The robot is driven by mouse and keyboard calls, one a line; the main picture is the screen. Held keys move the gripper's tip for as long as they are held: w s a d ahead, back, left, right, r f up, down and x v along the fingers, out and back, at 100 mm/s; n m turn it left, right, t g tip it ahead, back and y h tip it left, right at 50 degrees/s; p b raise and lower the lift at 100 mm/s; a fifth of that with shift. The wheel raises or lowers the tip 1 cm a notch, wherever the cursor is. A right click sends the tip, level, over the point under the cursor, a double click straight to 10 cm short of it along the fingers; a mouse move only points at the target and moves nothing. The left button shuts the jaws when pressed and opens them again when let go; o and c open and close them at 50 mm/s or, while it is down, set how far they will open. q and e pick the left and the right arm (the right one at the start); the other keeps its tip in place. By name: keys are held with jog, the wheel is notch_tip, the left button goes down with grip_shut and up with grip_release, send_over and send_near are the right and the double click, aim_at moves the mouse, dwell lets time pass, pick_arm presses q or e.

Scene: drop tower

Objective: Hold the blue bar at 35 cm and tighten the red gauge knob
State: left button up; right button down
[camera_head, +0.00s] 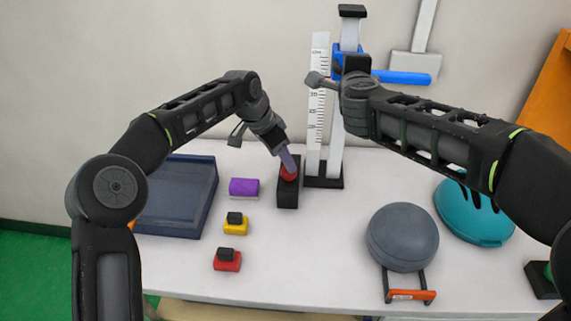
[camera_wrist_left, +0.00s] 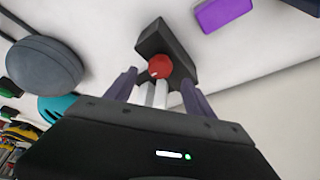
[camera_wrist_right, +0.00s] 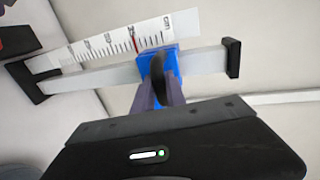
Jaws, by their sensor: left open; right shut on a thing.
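The blue bar (camera_head: 402,77) extends right from the tower post (camera_head: 337,140) in the head view, near the post's top. The red gauge knob (camera_wrist_left: 159,66) sits on a dark box (camera_head: 288,194). My left gripper (camera_wrist_left: 159,80) is open at the knob, its fingers spread to either side.
A blue-grey tray (camera_head: 178,205), a purple block (camera_head: 244,187), a yellow block (camera_head: 236,227) and a red block (camera_head: 227,262) are left of the box. A grey round object (camera_head: 402,237) and a teal helmet (camera_head: 473,215) stand right. The table's front middle is clear.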

pick_arm(q)
jog(key=v, duration=0.7)
pick_arm(e)
jog(key=shift+r, duration=0.1)
jog(key=c, duration=1.4)
grip_release()
pick_arm(q)
jog(key=shift+f+b, duration=0.35)
jog(key=shift+b, duration=0.05)
pick_arm(e)
jog(key=v, duration=0.7)
jog(key=shift+s, duration=0.4)
